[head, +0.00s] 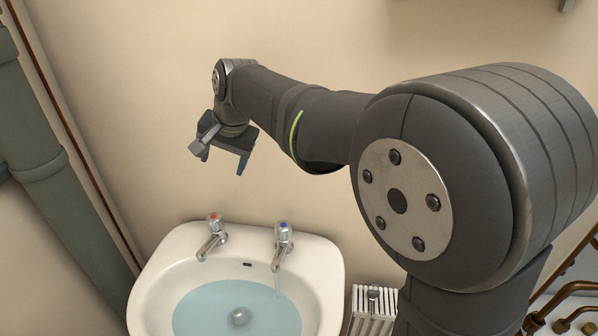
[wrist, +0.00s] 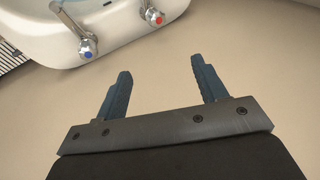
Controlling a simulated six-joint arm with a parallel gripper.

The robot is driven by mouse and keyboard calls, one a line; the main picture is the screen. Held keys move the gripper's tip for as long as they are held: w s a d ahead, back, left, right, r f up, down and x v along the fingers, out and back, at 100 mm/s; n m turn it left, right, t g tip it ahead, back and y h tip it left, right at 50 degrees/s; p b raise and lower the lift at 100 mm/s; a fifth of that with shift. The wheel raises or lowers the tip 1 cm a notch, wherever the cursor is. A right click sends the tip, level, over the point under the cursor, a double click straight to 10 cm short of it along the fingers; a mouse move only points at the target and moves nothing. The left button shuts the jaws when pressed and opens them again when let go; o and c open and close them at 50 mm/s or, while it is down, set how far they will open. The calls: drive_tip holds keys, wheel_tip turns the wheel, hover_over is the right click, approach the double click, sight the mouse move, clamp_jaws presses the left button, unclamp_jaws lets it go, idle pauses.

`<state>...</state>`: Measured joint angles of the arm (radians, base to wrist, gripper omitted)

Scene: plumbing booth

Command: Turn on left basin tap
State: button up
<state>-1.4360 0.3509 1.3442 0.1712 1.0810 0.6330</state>
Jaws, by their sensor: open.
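The left basin tap (head: 212,238) is chrome with a red-marked top and stands on the back left rim of the white basin (head: 322,262). In the wrist view the red-marked tap (wrist: 154,16) is at the top middle. No water shows under its spout. The right tap (head: 282,246) has a blue mark, and a thin stream seems to fall from its spout; it also shows in the wrist view (wrist: 85,46). My gripper (head: 222,162) is open and empty, above the left tap and clear of it. Its two blue fingers (wrist: 160,65) point toward the taps in the wrist view.
Water (head: 210,306) stands in the basin around a round plug (head: 239,316). A thick grey pipe (head: 45,165) runs down the wall at left. A white radiator (head: 372,312) is right of the basin, with copper pipes (head: 572,294) farther right. The wall above the taps is bare.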

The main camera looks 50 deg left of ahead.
sight(214, 217)
drive_tip(key=s+a+f+m+t+h, duration=0.1)
drive_tip(key=s+a+f+m+h, duration=0.2)
drive_tip(key=a+f, duration=0.6)
drive_tip(key=shift+n+h, duration=0.6)
drive_tip(key=shift+h, duration=0.1)
drive_tip(key=f, duration=1.6)
drive_tip(key=shift+w+a, duration=0.15)
drive_tip(key=shift+a, duration=0.1)
drive_tip(key=c, duration=1)
